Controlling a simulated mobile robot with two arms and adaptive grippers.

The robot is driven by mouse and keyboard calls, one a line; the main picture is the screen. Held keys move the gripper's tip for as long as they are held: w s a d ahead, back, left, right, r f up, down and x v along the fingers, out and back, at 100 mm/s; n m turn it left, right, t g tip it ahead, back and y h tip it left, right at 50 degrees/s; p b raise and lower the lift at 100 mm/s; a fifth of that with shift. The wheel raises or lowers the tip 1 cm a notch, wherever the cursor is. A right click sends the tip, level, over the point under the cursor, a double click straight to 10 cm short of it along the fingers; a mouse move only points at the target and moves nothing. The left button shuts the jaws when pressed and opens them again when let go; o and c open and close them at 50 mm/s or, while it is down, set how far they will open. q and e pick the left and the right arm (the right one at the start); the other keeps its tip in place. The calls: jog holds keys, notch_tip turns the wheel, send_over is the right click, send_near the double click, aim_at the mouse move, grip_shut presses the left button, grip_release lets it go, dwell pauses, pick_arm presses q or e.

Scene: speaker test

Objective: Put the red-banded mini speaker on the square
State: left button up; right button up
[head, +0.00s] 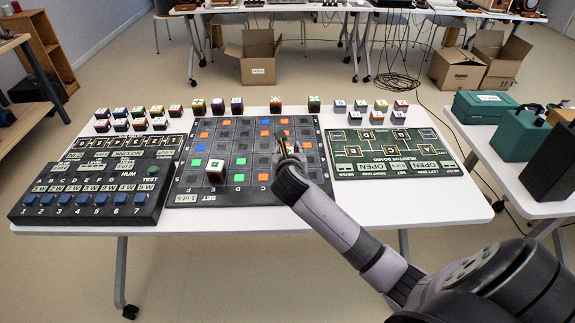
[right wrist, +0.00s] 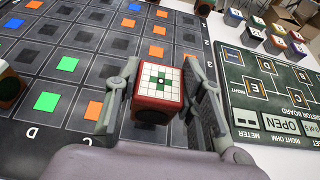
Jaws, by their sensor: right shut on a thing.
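My right gripper (head: 287,147) is over the right part of the dark grid board (head: 254,200). In the right wrist view the gripper (right wrist: 160,78) has its two fingers on either side of a mini speaker (right wrist: 158,84), a red cube with a white patterned top and a dark centre. I cannot tell whether the cube touches the board. The board carries orange, blue and green squares, such as a green square (head: 239,178) and an orange square (right wrist: 93,110). Another cube speaker (head: 215,171) stands on the board's left part. My left gripper is not in view.
A button panel (head: 95,190) lies left of the board and a green resistor board (head: 392,152) lies right. Rows of small cubes stand along the table's back, such as a red one (head: 275,105). The table's front strip (head: 150,232) is clear. Green cases (head: 484,107) stand on a side table.

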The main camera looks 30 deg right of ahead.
notch_tip(320, 180, down, 4)
jog(key=shift+r+b, duration=0.2)
jog(key=shift+b, duration=0.2)
jog(key=shift+f, duration=0.25)
jog(key=shift+f, duration=0.1)
jog(key=o, duration=1.2)
jog(key=shift+s+a+r, duration=0.15)
jog(key=shift+s+r, duration=0.05)
jog(key=shift+s, duration=0.05)
jog(key=p+v, duration=0.1)
jog(key=v, duration=1)
jog(key=shift+s, duration=0.2)
